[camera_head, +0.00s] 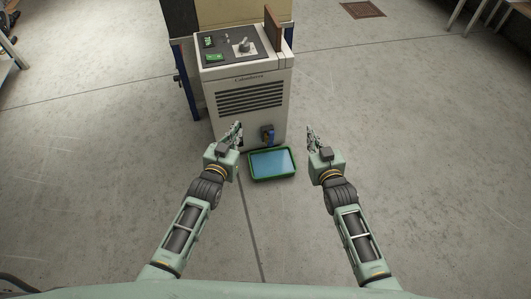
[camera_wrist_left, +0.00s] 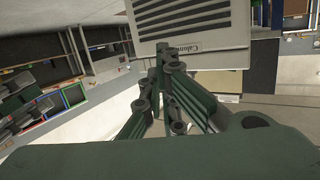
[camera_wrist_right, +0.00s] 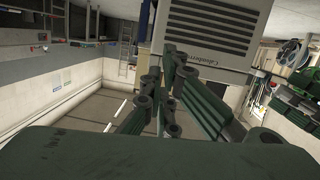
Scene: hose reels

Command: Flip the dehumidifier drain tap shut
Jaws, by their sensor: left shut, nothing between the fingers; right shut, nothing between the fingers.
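The dehumidifier (camera_head: 249,105) is a white cabinet with dark vent slots, ahead of me in the head view. Its drain tap (camera_head: 267,133), with a blue part and a dark body, sits low on the front face. My left gripper (camera_head: 238,127) is shut and empty, left of the tap and close to the cabinet front. My right gripper (camera_head: 310,130) is shut and empty, right of the tap and apart from it. The dehumidifier also shows in the left wrist view (camera_wrist_left: 190,50) and the right wrist view (camera_wrist_right: 215,62). The tap is not visible in either wrist view.
A green-rimmed tray (camera_head: 251,179) with blue water lies on the floor below the tap, between my arms. A blue-framed cart (camera_head: 184,88) stands behind the dehumidifier. A floor drain (camera_head: 362,10) is at the far right. The floor to both sides is clear.

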